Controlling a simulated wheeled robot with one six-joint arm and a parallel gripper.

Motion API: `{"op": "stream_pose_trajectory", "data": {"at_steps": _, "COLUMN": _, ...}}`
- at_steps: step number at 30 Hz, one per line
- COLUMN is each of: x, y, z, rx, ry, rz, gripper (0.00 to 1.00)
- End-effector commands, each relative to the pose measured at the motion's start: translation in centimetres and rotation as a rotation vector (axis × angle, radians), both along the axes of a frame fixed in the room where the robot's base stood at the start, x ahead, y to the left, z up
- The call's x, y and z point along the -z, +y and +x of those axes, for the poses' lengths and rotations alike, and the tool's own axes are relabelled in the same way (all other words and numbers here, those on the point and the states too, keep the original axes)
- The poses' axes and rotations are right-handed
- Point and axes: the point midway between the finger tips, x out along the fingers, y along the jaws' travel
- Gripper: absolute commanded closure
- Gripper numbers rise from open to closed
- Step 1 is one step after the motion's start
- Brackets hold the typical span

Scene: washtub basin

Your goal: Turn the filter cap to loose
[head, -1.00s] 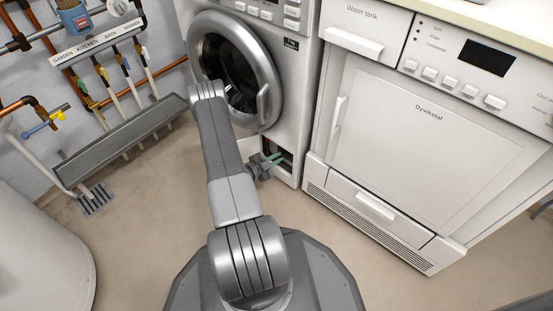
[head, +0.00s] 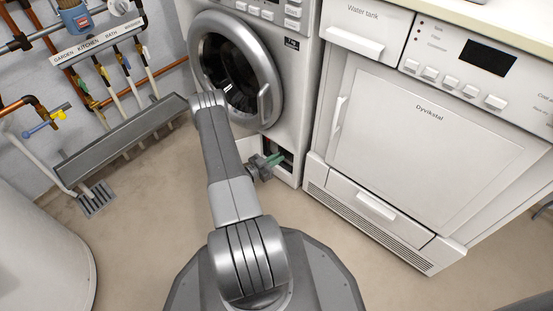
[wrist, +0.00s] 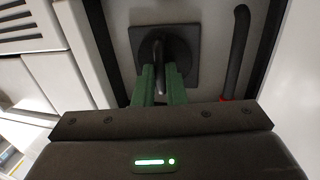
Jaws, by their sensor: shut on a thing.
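The filter cap (wrist: 151,50) is a dark round cap with a raised grip bar, set in a square dark plate inside the washing machine's low service opening. In the wrist view the bar stands roughly upright in the picture, tilted slightly. My gripper (wrist: 162,75) has green fingers, one on each side of the bar, shut on it. In the head view my gripper (head: 275,159) reaches into the opening at the lower right of the washing machine (head: 285,120). The cap itself is hidden there.
A dark hose (wrist: 238,50) with a red end hangs right of the cap. The dryer (head: 400,150) stands right of the washing machine. A grey trough (head: 120,140) and floor drain (head: 96,200) are at the left. The floor between is clear.

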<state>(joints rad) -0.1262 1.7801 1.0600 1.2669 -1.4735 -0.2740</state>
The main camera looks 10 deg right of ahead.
Motion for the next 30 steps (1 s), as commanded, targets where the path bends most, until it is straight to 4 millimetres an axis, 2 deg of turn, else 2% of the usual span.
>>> {"op": "stream_pose_trajectory", "data": {"at_steps": 15, "x": 0.04, "y": 0.0, "z": -0.02, "rx": 0.0, "ry": 0.015, "rz": -0.012, "gripper": 1.0}}
{"op": "stream_pose_trajectory", "data": {"at_steps": 16, "x": 0.04, "y": 0.0, "z": -0.02, "rx": 0.0, "ry": 0.015, "rz": -0.012, "gripper": 0.86}}
{"op": "stream_pose_trajectory", "data": {"at_steps": 19, "x": 0.04, "y": 0.0, "z": -0.01, "rx": 0.0, "ry": 0.015, "rz": -0.012, "gripper": 0.67}}
{"op": "stream_pose_trajectory", "data": {"at_steps": 30, "x": -0.05, "y": 0.56, "z": -0.21, "rx": -0.002, "ry": 0.015, "rz": -0.012, "gripper": 0.67}}
